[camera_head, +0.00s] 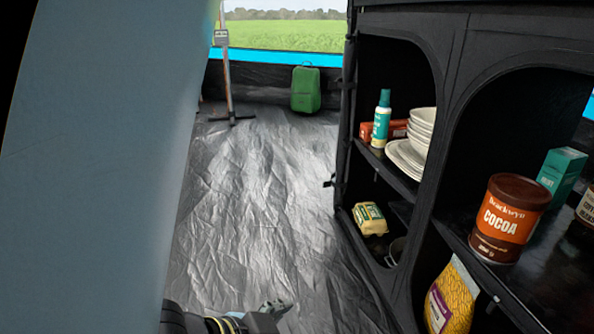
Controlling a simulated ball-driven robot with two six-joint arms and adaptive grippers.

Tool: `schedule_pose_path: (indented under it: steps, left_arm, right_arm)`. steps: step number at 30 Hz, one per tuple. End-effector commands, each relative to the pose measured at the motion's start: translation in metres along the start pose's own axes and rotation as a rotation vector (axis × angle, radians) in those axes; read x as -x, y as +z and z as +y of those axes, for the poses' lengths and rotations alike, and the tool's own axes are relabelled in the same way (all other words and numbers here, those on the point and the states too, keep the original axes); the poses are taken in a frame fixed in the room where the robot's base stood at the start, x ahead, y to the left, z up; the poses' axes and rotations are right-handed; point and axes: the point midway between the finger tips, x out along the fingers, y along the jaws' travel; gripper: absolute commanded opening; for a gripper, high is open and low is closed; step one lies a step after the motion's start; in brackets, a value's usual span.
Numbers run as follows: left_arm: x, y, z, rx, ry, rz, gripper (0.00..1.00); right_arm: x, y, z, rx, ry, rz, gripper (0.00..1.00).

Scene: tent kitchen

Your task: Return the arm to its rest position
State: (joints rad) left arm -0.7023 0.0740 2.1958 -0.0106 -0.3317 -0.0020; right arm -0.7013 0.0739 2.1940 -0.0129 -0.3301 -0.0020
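One of my arms shows at the bottom edge, coming in from the left side. I take its gripper as my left gripper (275,309). It is low over the grey floor, small and partly cut off by the frame. I cannot tell whether its fingers are open or shut, and no object shows in it. My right gripper is not in view.
A black shelf unit (455,40) stands on the right. The middle floor (265,190) is clear.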

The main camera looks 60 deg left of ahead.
Motion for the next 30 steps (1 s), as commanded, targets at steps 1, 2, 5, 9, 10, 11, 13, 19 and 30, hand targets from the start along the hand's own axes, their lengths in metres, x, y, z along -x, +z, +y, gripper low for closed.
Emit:
schedule_pose_path:
  steps: [1,2,5,9,10,11,13,19,30]
  left_arm:
    - [0.000,0.000,0.000,0.006,0.000,-0.002,1.00]
    - [0.000,0.000,0.000,0.006,0.000,-0.002,1.00]
    - [0.000,0.000,0.000,0.003,0.000,-0.001,1.00]
    - [0.000,0.000,0.000,0.000,0.000,0.000,1.00]
    - [-0.001,0.000,0.000,0.000,0.000,0.000,1.00]
    - [-0.001,0.000,0.000,0.000,0.000,0.000,1.00]
    - [-0.001,0.000,0.000,-0.001,0.000,0.001,1.00]
    - [0.000,0.004,-0.002,-0.003,-0.002,-0.014,1.00]
    - [0.017,0.096,-0.020,0.001,-0.024,-0.302,1.00]
  right_arm:
    - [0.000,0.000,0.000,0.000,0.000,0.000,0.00]
    - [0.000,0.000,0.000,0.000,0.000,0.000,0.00]
    - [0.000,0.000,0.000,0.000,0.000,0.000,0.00]
    - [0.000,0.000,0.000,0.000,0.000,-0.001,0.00]
    - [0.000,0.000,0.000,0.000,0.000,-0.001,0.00]
    - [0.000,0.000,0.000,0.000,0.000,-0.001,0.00]
    - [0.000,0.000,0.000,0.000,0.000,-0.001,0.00]
    - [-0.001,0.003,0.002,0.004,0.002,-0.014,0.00]
    - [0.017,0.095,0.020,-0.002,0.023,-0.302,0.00]
